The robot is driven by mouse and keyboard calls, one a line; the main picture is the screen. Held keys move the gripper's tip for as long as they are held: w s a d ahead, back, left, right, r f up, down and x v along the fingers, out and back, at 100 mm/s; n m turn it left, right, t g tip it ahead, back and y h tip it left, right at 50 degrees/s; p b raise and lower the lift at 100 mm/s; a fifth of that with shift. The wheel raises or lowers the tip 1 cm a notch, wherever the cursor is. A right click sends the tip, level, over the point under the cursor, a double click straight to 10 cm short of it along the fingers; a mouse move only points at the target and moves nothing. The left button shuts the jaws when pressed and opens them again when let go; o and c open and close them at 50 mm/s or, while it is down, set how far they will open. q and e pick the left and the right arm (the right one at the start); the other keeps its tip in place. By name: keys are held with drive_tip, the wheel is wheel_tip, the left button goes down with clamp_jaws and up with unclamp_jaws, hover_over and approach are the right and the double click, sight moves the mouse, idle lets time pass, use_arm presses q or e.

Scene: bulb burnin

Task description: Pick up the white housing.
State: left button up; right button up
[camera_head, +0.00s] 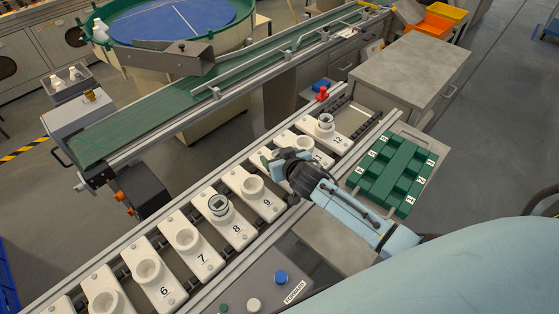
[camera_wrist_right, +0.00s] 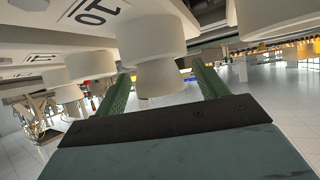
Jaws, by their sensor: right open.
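White cup-shaped housings stand on numbered white plates along the rail, among them housings on plate 7 (camera_head: 184,239), plate 9 (camera_head: 252,187) and near plate 11 (camera_head: 304,143). My right gripper (camera_head: 274,160) is over the row between plates 9 and 11, its arm coming from the lower right and hiding most of that plate. In the right wrist view, its two green fingers (camera_wrist_right: 163,85) stand apart on either side of a white housing (camera_wrist_right: 158,78) by the plate marked 10 (camera_wrist_right: 92,14). I cannot tell whether they touch it. My left gripper is not in view.
A green tray (camera_head: 392,174) lies right of the rail. A button panel (camera_head: 262,289) is in front. A green conveyor (camera_head: 170,107) runs behind. Neighbouring housings stand close to the gripper.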

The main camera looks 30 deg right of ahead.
drive_tip(key=c, duration=1)
